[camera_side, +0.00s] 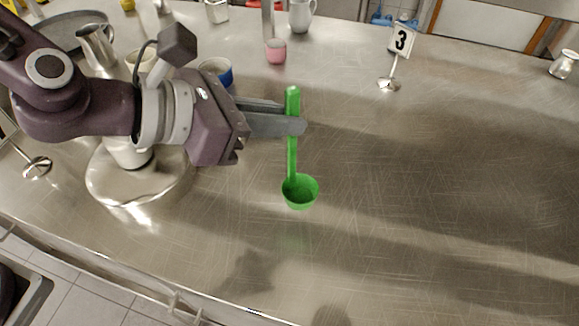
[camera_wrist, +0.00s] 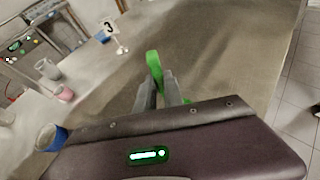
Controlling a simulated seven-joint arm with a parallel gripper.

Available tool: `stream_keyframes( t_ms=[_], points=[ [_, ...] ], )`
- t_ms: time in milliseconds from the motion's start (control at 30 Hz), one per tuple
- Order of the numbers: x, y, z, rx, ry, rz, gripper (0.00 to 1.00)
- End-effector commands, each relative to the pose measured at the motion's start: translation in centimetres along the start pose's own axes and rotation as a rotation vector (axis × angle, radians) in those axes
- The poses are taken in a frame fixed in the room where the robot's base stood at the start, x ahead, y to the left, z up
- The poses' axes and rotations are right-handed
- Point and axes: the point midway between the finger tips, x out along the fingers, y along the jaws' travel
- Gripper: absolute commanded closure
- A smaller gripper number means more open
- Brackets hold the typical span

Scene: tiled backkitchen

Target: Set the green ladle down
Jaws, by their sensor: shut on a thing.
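The green ladle (camera_side: 292,160) hangs upright in the side view, handle up and bowl down. My gripper (camera_side: 298,124) is shut on its handle, a little below the handle's top end. The bowl (camera_side: 300,192) appears to be above the steel counter; the exact gap is hard to tell. In the wrist view the top of the green ladle (camera_wrist: 154,66) shows between the two fingers of my gripper (camera_wrist: 160,85).
A small metal jug (camera_side: 564,64) is at far right. The steel counter (camera_side: 440,190) is clear at centre and right.

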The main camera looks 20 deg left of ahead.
Motion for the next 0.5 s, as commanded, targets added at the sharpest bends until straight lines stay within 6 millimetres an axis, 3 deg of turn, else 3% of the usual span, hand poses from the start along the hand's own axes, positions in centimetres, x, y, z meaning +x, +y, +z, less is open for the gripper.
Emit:
stream_keyframes(
  t_ms=[267,500],
  points=[
    [2.5,0.0,-4.5,-0.002,0.002,-0.002,1.0],
    [2.7,0.1,-4.9,-0.001,-0.003,0.002,1.0]
  ],
)
